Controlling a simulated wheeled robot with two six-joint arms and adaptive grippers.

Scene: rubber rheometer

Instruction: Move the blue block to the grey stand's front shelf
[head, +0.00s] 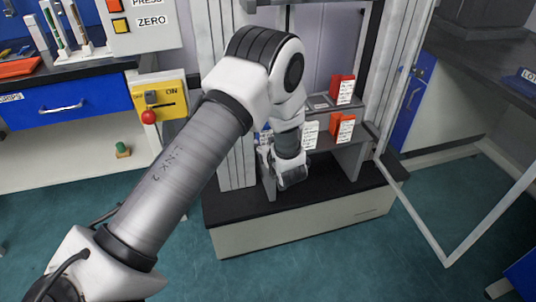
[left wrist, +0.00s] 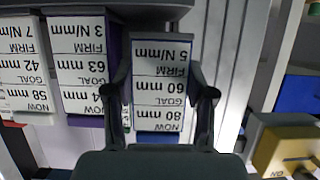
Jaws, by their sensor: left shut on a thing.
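In the left wrist view, which looks upside down, a blue block (left wrist: 160,85) shows its white label reading 5 N/mm, FIRM, 60 GOAL, 80 NOW, with a thin blue edge. My left gripper (left wrist: 160,78) is shut on it, one finger on each side. In the head view my left arm reaches to the grey stand (head: 352,158), at the left end of its front shelf; my own wrist hides most of the gripper and block. I cannot tell whether the block touches the shelf. My right gripper is not in view.
A purple-edged block (left wrist: 83,65) and another labelled block (left wrist: 25,65) stand beside mine. A white upright (head: 234,135) is close left; an open door frame (head: 420,228) is right.

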